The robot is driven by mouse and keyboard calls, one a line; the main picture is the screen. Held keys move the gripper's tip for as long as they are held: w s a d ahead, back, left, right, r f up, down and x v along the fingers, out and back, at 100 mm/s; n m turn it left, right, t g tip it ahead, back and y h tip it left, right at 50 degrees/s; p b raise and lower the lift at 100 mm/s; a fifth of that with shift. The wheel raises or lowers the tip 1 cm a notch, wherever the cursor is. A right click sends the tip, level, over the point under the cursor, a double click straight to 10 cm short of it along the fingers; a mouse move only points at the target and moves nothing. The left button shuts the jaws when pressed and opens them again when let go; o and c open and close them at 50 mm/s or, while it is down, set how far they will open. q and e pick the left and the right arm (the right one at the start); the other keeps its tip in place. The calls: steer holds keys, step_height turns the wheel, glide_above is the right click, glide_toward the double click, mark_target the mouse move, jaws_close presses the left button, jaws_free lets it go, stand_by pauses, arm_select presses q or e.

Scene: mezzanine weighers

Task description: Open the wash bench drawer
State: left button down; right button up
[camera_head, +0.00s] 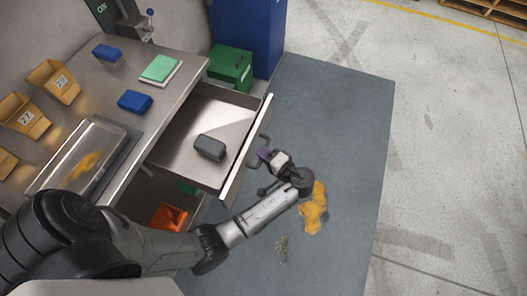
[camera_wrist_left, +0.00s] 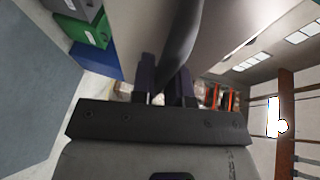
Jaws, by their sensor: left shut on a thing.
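The wash bench drawer (camera_head: 190,122) is pulled well out from the steel bench, and its inside shows. A dark grey block (camera_head: 210,147) lies in it. My left gripper (camera_head: 263,152) is at the outer face of the drawer front, shut on the drawer handle. In the left wrist view, the dark handle bar (camera_wrist_left: 184,35) runs between the fingers of my left gripper (camera_wrist_left: 166,86). In the head view the gripper and arm partly hide the handle. My right gripper is in neither view.
On the bench (camera_head: 178,73) are blue blocks (camera_head: 135,101), a green sponge-like block (camera_head: 160,68), yellow numbered bins (camera_head: 55,81) and a steel tray (camera_head: 57,176). A green box (camera_head: 231,67) stands beyond the drawer. An orange object (camera_head: 168,217) is below it. The grey mat (camera_head: 340,120) has yellow spill patches.

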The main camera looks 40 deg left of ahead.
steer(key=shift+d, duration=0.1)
arm_select(q)
steer(key=c, duration=1.1)
jaws_free()
steer(key=shift+c, duration=0.2)
steer(key=shift+d, duration=0.1)
steer(key=d+r, duration=0.1)
steer(key=d, duration=0.7)
steer(key=shift+w+r, duration=0.15)
steer(key=shift+r, duration=0.15)
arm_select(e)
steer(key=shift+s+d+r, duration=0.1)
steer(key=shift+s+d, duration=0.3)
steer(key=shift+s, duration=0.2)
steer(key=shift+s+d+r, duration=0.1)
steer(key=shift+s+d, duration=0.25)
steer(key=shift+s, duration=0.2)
arm_select(q)
steer(key=shift+w, duration=0.1)
